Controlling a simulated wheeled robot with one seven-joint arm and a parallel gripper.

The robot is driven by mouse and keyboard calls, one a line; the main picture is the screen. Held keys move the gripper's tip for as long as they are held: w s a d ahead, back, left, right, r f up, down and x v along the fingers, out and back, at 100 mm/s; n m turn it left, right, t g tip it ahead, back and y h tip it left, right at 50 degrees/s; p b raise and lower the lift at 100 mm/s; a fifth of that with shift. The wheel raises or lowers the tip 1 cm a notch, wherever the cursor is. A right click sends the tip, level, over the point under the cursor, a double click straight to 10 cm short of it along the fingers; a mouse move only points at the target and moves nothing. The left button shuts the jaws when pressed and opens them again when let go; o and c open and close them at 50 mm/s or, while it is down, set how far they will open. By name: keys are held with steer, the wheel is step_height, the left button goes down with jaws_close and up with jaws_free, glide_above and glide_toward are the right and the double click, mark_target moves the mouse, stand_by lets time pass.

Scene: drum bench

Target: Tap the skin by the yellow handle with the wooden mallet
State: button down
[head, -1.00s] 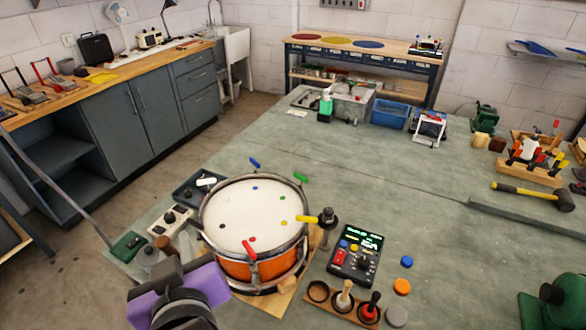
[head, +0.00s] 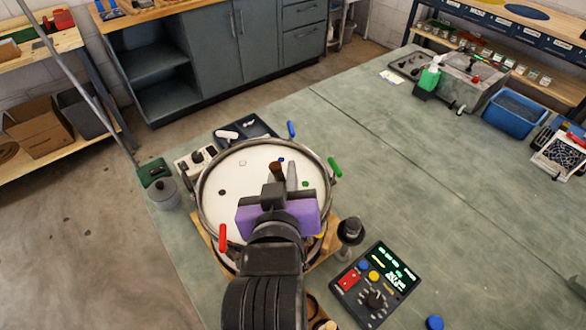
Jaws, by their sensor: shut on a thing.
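The drum's white skin (head: 235,178) faces up at the centre of the head view. Red (head: 222,236), blue (head: 291,130) and green (head: 335,167) handles stand around its rim. The yellow handle (head: 321,236) shows only as a sliver at the lower right rim, behind my gripper. My gripper (head: 282,175) is over the drum and shut on the wooden mallet (head: 275,172), of which only a short brown part shows. The mallet's head is hidden, and I cannot tell whether it touches the skin. My arm covers the front of the drum.
A control box (head: 375,283) with a lit screen stands right of the drum, beside a dark-capped post (head: 350,231). The mallet rack is mostly hidden by my arm. A grey pot (head: 162,192) stands at left. The bench right of the drum is largely clear.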

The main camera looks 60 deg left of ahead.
steer(key=shift+f+b, duration=2.15)
steer(key=shift+f, duration=0.9)
step_height(320, 180, up, 5)
steer(key=p, duration=0.5)
steer(key=shift+r, duration=0.2)
steer(key=shift+r, duration=0.1)
